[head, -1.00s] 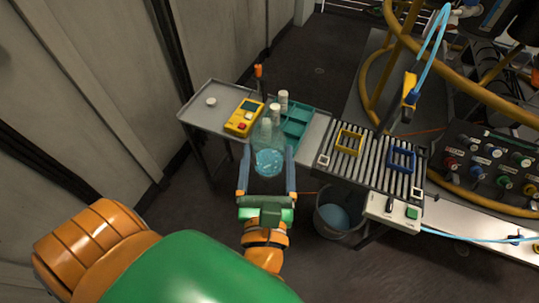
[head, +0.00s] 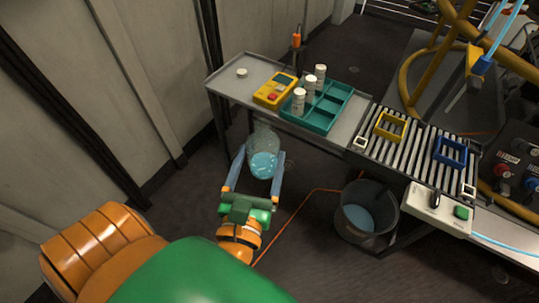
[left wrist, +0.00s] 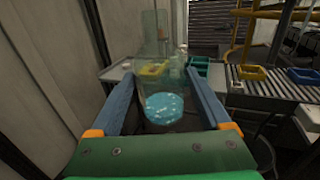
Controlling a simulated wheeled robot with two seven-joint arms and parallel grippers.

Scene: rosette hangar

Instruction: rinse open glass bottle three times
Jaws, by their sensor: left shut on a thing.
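A clear glass bottle (head: 264,150) with bluish liquid in its bottom is held between the blue fingers of my left gripper (head: 252,172). The gripper is shut on it, and the bottle is off the table, in front of its near edge. In the left wrist view the bottle (left wrist: 162,85) stands roughly upright between the fingers, its liquid low down. I cannot make out its mouth clearly. A dark bucket (head: 350,222) with bluish liquid in it stands on the floor to the right of the gripper. My right gripper is not in view.
A grey table (head: 236,87) holds a yellow device (head: 275,90), a small white cap (head: 241,72), a teal tray (head: 340,98) and several white bottles. To the right is a roller rack (head: 390,155) with a yellow frame (head: 390,126) and a blue frame (head: 450,152). An orange cable crosses the floor.

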